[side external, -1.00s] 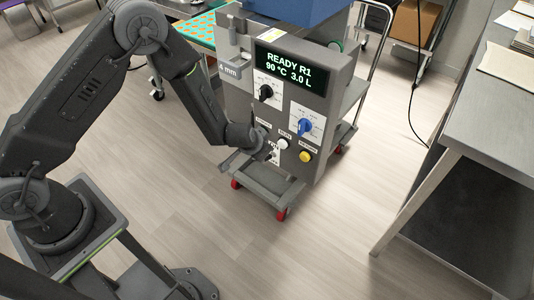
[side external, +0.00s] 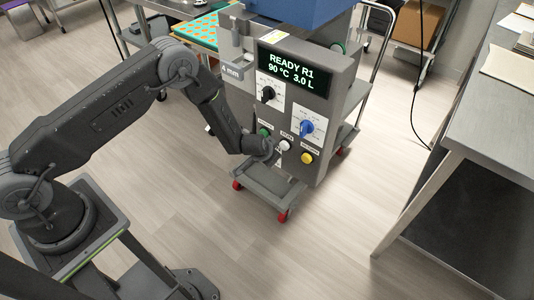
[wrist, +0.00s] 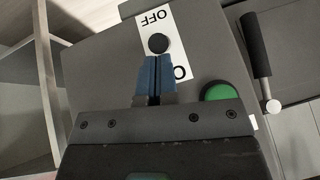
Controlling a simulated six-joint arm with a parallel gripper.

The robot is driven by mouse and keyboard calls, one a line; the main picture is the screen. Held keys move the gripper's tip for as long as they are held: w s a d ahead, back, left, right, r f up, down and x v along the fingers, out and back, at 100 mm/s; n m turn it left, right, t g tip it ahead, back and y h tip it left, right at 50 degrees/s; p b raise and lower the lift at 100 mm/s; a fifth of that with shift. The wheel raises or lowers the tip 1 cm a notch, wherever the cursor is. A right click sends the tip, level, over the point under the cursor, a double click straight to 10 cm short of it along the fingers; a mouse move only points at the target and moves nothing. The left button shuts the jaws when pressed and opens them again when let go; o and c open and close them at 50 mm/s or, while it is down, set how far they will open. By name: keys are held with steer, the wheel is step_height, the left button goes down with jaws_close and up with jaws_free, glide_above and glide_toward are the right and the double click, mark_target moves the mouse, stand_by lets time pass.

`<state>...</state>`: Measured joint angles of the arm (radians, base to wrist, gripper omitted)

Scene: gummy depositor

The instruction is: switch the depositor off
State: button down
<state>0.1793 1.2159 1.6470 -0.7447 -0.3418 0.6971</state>
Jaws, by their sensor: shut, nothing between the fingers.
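The depositor (side external: 318,105) stands on a wheeled cart, its lit display (side external: 286,70) reading READY R1, 90 °C, 3.0 L. In the wrist view a white switch plate (wrist: 180,57) carries an upside-down OFF at its top and a partly covered second label below. The round black switch tip (wrist: 158,43) sits on the plate; its position is unclear. My gripper (wrist: 154,60) is shut and empty, its blue fingertips just below the tip in the picture; whether they touch is unclear. In the side view my gripper (side external: 270,152) is at the lower panel and covers most of the switch plate.
A green button (wrist: 217,91) and a black-handled lever (wrist: 256,45) are right of my fingers. A steel table (side external: 480,130) stands right; floor between is clear.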

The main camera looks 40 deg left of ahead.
steer(key=shift+s+f+t, duration=0.35)
steer(key=shift+f+t, duration=0.05)
steer(key=shift+t, duration=0.3)
stand_by(0.5)
steer(key=f+t, duration=0.1)
steer(key=s+f+t, duration=0.1)
steer(key=t, duration=0.1)
steer(key=f+t, duration=0.1)
steer(key=shift+s+f+n+t, duration=0.25)
steer(key=shift+s+n+t, duration=0.05)
steer(key=shift+s, duration=0.05)
steer(key=shift+r, duration=0.1)
steer(key=shift+r, duration=0.75)
steer(key=s+d+r, duration=0.1)
steer(key=s, duration=0.8)
steer(key=shift+s+d+r, duration=0.2)
steer(key=shift+s, duration=0.2)
